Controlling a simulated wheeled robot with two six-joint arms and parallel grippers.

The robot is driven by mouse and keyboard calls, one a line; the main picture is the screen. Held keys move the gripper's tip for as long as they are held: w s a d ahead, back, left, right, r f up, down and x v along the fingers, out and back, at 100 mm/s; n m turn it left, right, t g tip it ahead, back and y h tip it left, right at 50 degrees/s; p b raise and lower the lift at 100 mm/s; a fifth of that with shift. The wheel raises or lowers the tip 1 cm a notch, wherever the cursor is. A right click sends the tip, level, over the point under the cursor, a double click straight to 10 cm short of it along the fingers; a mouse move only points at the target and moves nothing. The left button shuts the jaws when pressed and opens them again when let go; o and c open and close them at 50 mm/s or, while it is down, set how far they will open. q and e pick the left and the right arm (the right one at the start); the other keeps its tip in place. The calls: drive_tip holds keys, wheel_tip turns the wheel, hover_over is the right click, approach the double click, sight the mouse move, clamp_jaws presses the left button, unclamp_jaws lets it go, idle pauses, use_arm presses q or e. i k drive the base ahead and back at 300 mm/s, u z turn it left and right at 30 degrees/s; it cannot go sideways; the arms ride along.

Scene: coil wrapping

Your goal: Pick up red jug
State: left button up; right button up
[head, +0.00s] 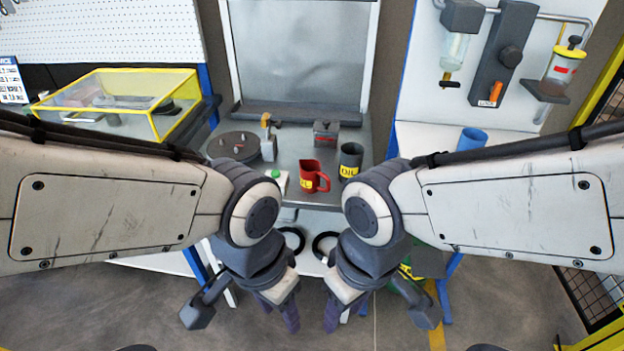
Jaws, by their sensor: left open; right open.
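The red jug (308,174) stands upright on the grey metal bench, with a yellow label low on its front and its handle to the right. My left gripper (290,318) and my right gripper (333,318) hang low in front of the bench, nearer to me than the jug and below it in the picture. Both are open and empty, and neither touches the jug. Their fingers are small and dark in this view.
A dark grey can (350,160) with a yellow label stands just right of the jug. A round dark turntable (233,146) and a green button box (278,180) are to its left.

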sight(310, 173)
drive_tip(key=k, duration=0.45)
drive_tip(key=u, duration=0.35)
drive_tip(key=i, duration=1.5)
drive_tip(key=z, duration=0.6)
